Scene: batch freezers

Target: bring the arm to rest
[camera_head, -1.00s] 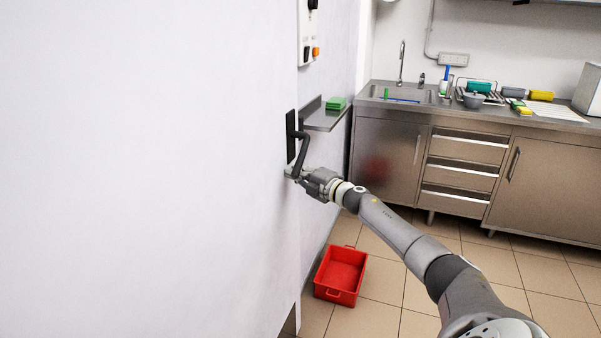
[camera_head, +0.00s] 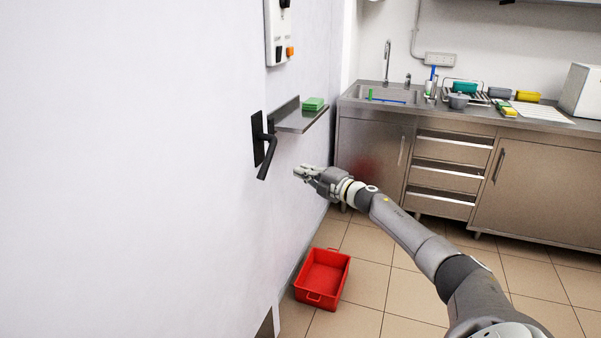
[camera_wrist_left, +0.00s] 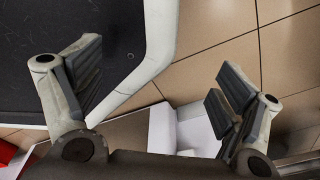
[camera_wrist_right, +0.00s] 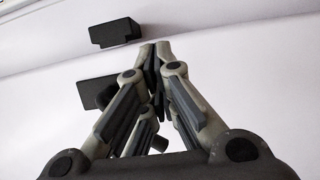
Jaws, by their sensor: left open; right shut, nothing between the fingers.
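My right arm reaches in from the lower right in the head view. Its gripper (camera_head: 303,173) is shut and empty, a little to the right of the black door handle (camera_head: 266,155) and apart from it. In the right wrist view the fingers of my right gripper (camera_wrist_right: 160,48) are together in front of the white surface, with dark parts behind them. My left gripper (camera_wrist_left: 160,85) is open and empty in the left wrist view, with tiled floor and a white-edged dark surface beyond it. The left gripper does not show in the head view.
A white door or wall panel (camera_head: 130,170) fills the left. A small shelf (camera_head: 300,118) with green sponges (camera_head: 313,104) juts out beside the handle. A red crate (camera_head: 323,278) lies on the floor. A steel counter (camera_head: 455,120) with sink and drawers stands behind.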

